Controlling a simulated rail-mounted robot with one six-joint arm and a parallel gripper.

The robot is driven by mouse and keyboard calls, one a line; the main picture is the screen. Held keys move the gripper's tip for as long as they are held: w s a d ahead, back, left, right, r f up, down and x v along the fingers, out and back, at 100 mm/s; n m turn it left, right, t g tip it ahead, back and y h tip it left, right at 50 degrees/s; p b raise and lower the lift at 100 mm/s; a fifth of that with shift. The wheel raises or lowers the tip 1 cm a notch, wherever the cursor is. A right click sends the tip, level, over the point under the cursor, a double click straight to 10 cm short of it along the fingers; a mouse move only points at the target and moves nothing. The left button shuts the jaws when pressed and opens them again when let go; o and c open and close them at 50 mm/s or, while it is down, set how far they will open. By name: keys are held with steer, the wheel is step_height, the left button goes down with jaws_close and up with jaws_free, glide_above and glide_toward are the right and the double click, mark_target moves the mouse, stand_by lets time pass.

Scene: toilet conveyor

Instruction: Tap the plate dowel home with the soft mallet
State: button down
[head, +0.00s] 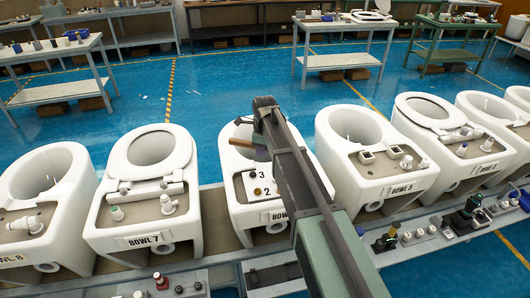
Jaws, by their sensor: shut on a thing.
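My gripper (246,124) is over the middle bowl (238,212), mostly hidden behind my arm. It is shut on what looks like the soft mallet (248,144), a brown and tan piece hanging over the bowl's opening. The handle and the exact grip are too small to make out. A pale plate (264,174) marked 3 and 2 lies on the bowl's rear deck, below the mallet in the picture. A small orange-brown peg (258,191), perhaps the plate dowel, shows beside the 2. I cannot tell how far it stands out. The mallet appears apart from it.
Bowl 7 (100,225) stands to the left and bowl 5 (345,188) close to the right, in a conveyor row. A front ledge (440,243) holds fittings and small tools at right. Workbenches (345,60) stand at the back, with open blue floor (215,75) between.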

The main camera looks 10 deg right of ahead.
mark_target(263, 178)
steer(key=shift+f, duration=0.25)
steer(key=shift+f+b, duration=1.3)
steer(key=shift+b, duration=0.2)
steer(key=shift+f, duration=0.1)
step_height(263, 178, down, 8)
steer(key=b, duration=0.8)
step_height(263, 178, up, 7)
steer(key=p, duration=0.7)
